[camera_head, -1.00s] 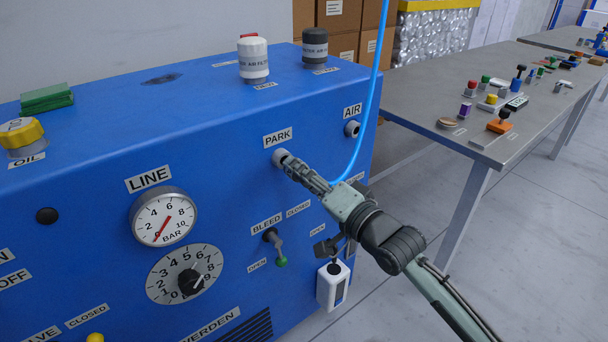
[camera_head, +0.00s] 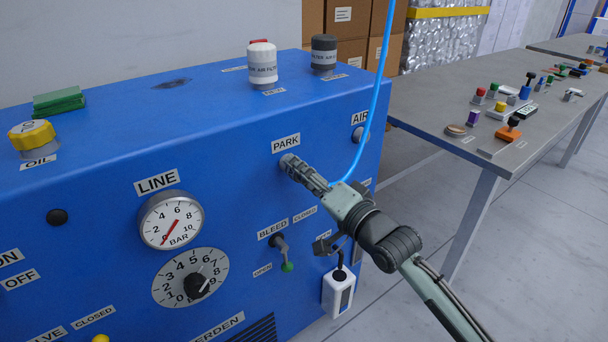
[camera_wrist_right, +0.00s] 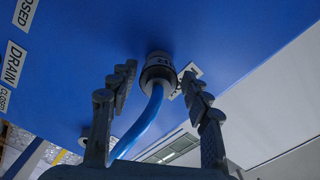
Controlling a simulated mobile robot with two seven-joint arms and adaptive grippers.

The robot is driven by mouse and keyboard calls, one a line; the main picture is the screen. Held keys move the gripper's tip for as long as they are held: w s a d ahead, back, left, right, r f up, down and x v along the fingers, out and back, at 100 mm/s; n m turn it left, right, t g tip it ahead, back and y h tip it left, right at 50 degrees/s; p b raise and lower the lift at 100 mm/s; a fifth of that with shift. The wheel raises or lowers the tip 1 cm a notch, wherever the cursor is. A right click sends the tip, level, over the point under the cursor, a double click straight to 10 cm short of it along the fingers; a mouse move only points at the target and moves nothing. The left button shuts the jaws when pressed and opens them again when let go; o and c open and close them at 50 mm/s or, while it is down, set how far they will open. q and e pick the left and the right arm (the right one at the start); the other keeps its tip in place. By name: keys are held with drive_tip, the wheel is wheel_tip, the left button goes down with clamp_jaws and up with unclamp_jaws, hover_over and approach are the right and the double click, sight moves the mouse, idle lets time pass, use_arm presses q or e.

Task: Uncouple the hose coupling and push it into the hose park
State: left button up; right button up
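My right gripper (camera_head: 290,162) is at the blue panel just below the PARK label (camera_head: 285,143), and it hides the hose park in the head view. In the right wrist view its two fingers (camera_wrist_right: 157,82) are spread on either side of the grey hose coupling (camera_wrist_right: 158,70), with gaps showing beside it. The coupling's far end meets the blue panel, and the blue hose (camera_wrist_right: 140,128) bends away from its near end. The hose (camera_head: 372,110) also hangs from above in the head view, passing behind my gripper. My left gripper is not in view.
The AIR port (camera_head: 358,133) is right of the gripper. Below are the BLEED lever (camera_head: 281,247) and a white box (camera_head: 338,292). The LINE gauge (camera_head: 171,220) and a dial (camera_head: 190,277) are left. A grey table (camera_head: 430,100) with small parts stands right.

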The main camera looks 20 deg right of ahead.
drive_tip(key=shift+o, duration=0.4)
drive_tip(key=shift+f, duration=0.15)
drive_tip(key=shift+s, duration=0.1)
drive_tip(key=shift+s+d, duration=0.1)
drive_tip(key=shift+s, duration=0.1)
drive_tip(key=v, duration=1.1)
drive_tip(key=shift+s, duration=0.25)
drive_tip(key=shift+d, duration=0.1)
